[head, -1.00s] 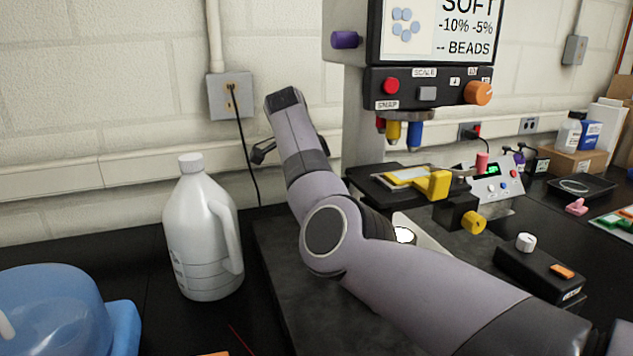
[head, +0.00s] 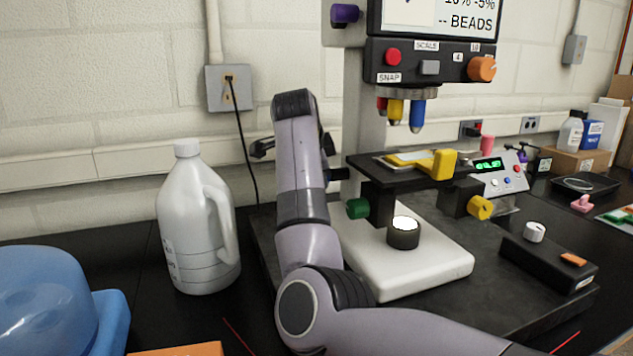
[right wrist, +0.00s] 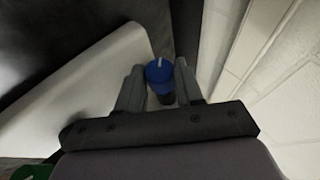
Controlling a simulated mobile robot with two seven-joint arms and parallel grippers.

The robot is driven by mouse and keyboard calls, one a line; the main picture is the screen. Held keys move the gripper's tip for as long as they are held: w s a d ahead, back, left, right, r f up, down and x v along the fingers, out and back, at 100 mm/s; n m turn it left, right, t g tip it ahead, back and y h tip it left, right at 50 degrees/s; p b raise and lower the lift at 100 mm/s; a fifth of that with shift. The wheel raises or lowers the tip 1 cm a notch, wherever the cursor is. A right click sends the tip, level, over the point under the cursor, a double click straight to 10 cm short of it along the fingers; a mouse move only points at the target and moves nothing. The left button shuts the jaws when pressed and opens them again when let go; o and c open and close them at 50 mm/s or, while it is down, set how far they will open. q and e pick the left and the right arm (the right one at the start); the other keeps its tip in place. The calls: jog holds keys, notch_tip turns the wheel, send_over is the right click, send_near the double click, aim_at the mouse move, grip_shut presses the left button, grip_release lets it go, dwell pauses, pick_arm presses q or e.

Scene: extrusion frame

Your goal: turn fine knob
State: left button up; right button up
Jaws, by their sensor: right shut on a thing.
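The microscope has a white base (head: 440,262), a dark stage (head: 385,166) and a lit lamp (head: 403,230). A blue knob (right wrist: 160,72) with a pale pointer line shows in the right wrist view. My right gripper (right wrist: 160,82) is shut on this blue knob, a finger on each side. In the head view my right arm stands left of the microscope and hides the blue knob and most of the gripper. A green knob (head: 358,208) and a yellow knob (head: 480,208) sit below the stage. My left gripper is not in view.
A white jug (head: 197,225) stands left of my arm, with a blue domed container (head: 45,310) in front. A control box with a white knob (head: 534,232) lies to the right. A wall cable (head: 243,150) hangs behind my arm.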

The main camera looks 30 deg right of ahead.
jog(key=shift+s+f+t+b, duration=0.1)
jog(key=shift+f+t+b, duration=0.1)
jog(key=shift+t+b, duration=0.3)
jog(key=shift+r, duration=0.1)
jog(key=o, duration=1)
jog(key=v, duration=0.7)
jog(key=shift+s+a+b, duration=0.2)
jog(key=shift+b, duration=0.2)
dwell(0.4)
